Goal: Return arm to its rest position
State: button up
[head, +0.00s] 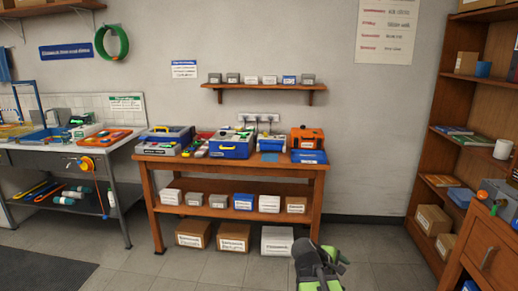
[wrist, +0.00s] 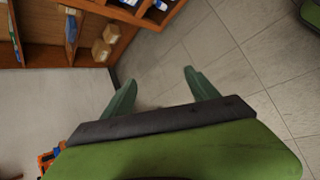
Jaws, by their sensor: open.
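My gripper (wrist: 160,98) shows in the wrist view with its two dark green fingers spread apart and nothing between them. Bare grey floor tiles and part of the wall lie beyond the fingers. In the head view my gripper and arm (head: 318,268) show at the bottom, right of centre, as a green and dark grey shape in front of the floor. The arm is apart from the workbench, and its lower part is cut off by the picture edge.
A wooden workbench (head: 232,166) with toolboxes and boxes stands ahead. A metal bench (head: 62,150) is at left. A bookshelf (head: 424,150) and a wooden drawer cabinet (head: 492,252) are at right. Floor (head: 375,250) between the workbench and bookshelf is clear.

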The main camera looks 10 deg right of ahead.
jog(key=s+a+f+m+g+y, duration=0.1)
jog(key=s+a+f+m+y, duration=0.15)
jog(key=a, duration=0.45)
jog(key=s+a+f+m+y, duration=0.1)
jog(key=a+f+m+y, duration=0.15)
jog(key=a, duration=0.45)
jog(key=s+a+f+m+g+y, duration=0.1)
jog(key=a+f+m+y, duration=0.15)
jog(key=a, duration=0.35)
notch_tip(320, 180, up, 18)
jog(key=m+p, duration=0.2)
jog(key=p, duration=1.4)
jog(key=shift+s+a+f+y+p, duration=0.25)
jog(key=shift+s+a+y+p, duration=0.05)
jog(key=shift+s+y+p, duration=0.15)
jog(key=shift+f, duration=0.15)
jog(key=shift+c, duration=0.2)
